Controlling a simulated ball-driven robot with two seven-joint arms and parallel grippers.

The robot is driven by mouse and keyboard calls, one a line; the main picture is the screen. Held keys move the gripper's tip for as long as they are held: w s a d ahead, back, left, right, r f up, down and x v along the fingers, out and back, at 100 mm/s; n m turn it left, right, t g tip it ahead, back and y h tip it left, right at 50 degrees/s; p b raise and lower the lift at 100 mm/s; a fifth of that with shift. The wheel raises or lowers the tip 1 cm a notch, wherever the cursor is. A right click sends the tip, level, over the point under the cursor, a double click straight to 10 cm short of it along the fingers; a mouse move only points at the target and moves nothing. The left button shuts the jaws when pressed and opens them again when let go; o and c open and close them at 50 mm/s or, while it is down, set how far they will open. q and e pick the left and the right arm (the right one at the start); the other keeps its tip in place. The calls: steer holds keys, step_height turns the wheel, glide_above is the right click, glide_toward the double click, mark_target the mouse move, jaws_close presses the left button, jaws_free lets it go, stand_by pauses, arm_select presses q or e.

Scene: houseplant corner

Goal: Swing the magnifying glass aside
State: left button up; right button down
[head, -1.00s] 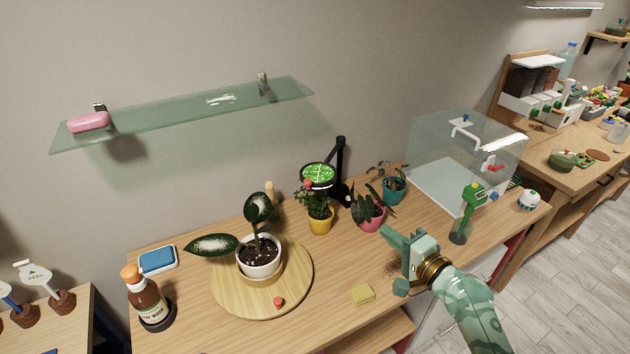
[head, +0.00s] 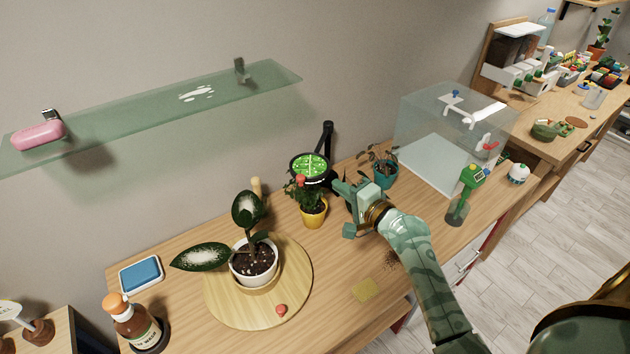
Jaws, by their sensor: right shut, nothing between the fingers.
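The magnifying glass (head: 310,168) is a round lens with a black rim, showing bright green through it. It hangs on a black upright arm (head: 327,146) at the back of the wooden bench, over the plant in the yellow pot (head: 313,214). My right gripper (head: 340,189) is shut and empty, just right of the yellow pot and below and to the right of the lens. A small gap seems to show between its tip and the lens rim; exact depth is hard to tell. My left gripper is out of view.
A white-potted plant (head: 254,262) stands on a round wooden board (head: 222,303) to the left. A teal pot (head: 384,174) stands behind my right gripper. A clear case (head: 425,160) and a green-topped bottle (head: 458,211) are to the right.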

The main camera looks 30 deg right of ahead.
steer(key=w+a+f, duration=0.1)
steer(key=w+a, duration=0.3)
steer(key=w, duration=0.1)
steer(key=shift+w, duration=0.35)
